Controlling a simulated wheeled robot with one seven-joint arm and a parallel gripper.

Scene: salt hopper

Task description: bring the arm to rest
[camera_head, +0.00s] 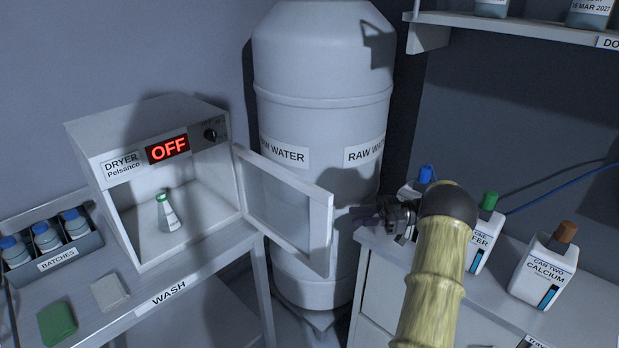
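My gripper (370,212) is at the end of my arm, which reaches up from the lower middle-right of the view. It points left, just right of the open dryer door (290,213) and in front of the raw water tank. The fingers are dark and small, and I cannot tell whether they are open or shut. I see no object clearly held in them. Whether the gripper touches the door is not clear. The dryer (150,125) shows a red OFF display, and a small flask (168,215) with a green cap stands inside it.
The raw water tank (322,60) stands behind. On the right bench, a brown-capped calcium bottle (543,268), a green-capped bottle (486,240) and a blue-capped one stand near my arm. The wash bench (205,285) holds a batches rack (62,262), a green block (57,324) and a pale block (110,292).

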